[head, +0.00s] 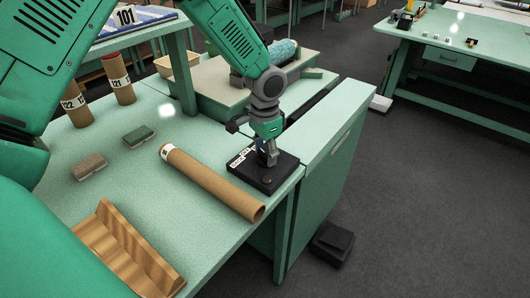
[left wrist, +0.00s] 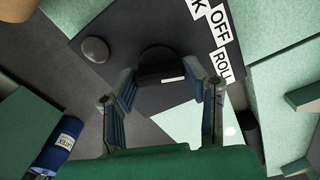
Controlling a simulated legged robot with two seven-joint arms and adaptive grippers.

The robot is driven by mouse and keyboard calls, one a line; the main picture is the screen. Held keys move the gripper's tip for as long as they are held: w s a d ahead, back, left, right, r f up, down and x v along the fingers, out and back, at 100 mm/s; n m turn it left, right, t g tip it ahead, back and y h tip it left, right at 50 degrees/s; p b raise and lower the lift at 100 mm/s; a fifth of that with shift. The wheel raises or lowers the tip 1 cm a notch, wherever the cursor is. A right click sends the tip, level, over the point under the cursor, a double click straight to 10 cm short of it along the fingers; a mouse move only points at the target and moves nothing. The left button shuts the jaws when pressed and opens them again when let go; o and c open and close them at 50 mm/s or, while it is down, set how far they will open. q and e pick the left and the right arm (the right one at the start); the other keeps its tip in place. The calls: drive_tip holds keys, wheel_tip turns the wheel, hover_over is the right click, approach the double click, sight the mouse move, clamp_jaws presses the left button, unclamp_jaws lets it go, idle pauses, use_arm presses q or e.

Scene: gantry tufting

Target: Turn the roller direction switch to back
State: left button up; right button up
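The roller direction switch is a dark round knob (left wrist: 158,64) with a short white mark, on a black control box (head: 284,180) at the table's right edge. White labels (left wrist: 220,38) beside it read "OFF", "ROLL" and a part ending in "K". A second round black button (left wrist: 95,50) sits on the same box. My left gripper (head: 266,160) points down over the box. In the left wrist view its two fingers (left wrist: 161,78) stand apart on either side of the knob, with no clear contact. The left gripper hides most of the knob in the head view. My right gripper is not in view.
A cardboard tube (head: 210,183) lies left of the box. A wooden cradle (head: 125,248) stands at the front, and two small blocks (head: 139,135) (head: 88,166) lie further left. Upright tubes (head: 118,78) stand behind. A blue roll (head: 284,52) rests behind the gripper.

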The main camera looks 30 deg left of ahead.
use_arm(q)
drive_tip(key=shift+s+f, duration=0.1)
drive_tip(key=shift+s, duration=0.05)
drive_tip(key=shift+a+n+p, duration=0.15)
drive_tip(key=shift+n+p, duration=0.6)
drive_tip(key=shift+n, duration=0.25)
drive_tip(key=n+p, duration=0.2)
drive_tip(key=n, duration=0.1)
drive_tip(key=shift+n, duration=0.3)
drive_tip(key=n+p, duration=0.1)
drive_tip(key=n, duration=0.3)
drive_tip(key=shift+s+p, duration=0.1)
drive_tip(key=shift+p, duration=0.2)
drive_tip(key=shift+f+n+p, duration=0.15)
drive_tip(key=shift+n+p, duration=0.3)
drive_tip(key=shift+n, duration=1.15)
drive_tip(key=shift+s, duration=0.1)
drive_tip(key=o, duration=1.1)
drive_tip(key=shift+o, duration=0.2)
drive_tip(key=shift+w, duration=0.2)
